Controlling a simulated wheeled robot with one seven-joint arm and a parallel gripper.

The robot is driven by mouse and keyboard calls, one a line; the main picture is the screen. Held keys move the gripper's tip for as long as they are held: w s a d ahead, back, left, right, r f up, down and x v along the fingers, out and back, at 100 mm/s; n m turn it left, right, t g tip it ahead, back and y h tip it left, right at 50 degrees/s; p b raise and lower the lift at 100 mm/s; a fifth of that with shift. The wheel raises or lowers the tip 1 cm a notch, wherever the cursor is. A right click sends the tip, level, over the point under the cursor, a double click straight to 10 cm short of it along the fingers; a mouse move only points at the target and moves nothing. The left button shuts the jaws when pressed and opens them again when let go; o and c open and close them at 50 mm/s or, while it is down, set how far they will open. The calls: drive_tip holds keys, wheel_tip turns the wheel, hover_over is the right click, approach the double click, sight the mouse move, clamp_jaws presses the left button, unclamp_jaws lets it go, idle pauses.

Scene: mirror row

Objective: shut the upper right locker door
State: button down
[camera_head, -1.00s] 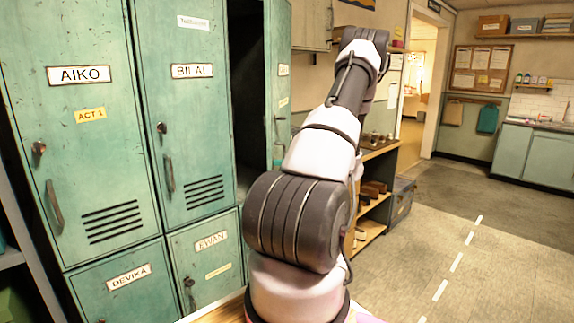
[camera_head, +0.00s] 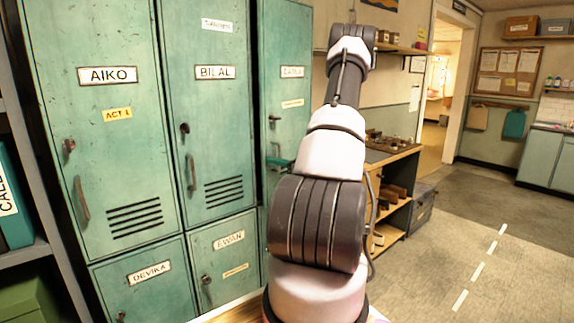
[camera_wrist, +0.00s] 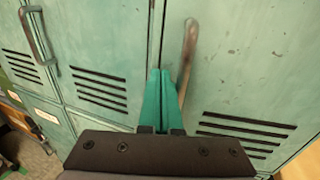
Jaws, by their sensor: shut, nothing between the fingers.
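The upper right locker door (camera_head: 291,100) is green, with a name plate partly readable as "CARLA". It stands flush or nearly flush with the locker front, with a thin dark line at its left edge. I cannot tell if it is fully shut. In the wrist view, the door (camera_wrist: 240,70) fills the right side, with its bar handle (camera_wrist: 188,55) and slots below. My gripper (camera_wrist: 161,75) has teal fingers, shut and empty, at the door's left edge by the handle's lower end. Contact is unclear. In the head view my arm hides part of the door.
The "BILAL" door (camera_head: 214,110) and "AIKO" door (camera_head: 104,130) are shut on the left, with smaller lower doors such as "EWAN" (camera_head: 229,250) below. A wooden shelf unit (camera_head: 395,195) stands right of the lockers. The floor (camera_head: 440,250) at right is clear.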

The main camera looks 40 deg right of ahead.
sight(263, 157)
drive_tip(key=x, duration=0.5)
drive_tip(key=shift+w+d+r, duration=0.15)
drive_tip(key=shift+d, duration=0.05)
drive_tip(key=shift+w+a+r, duration=0.1)
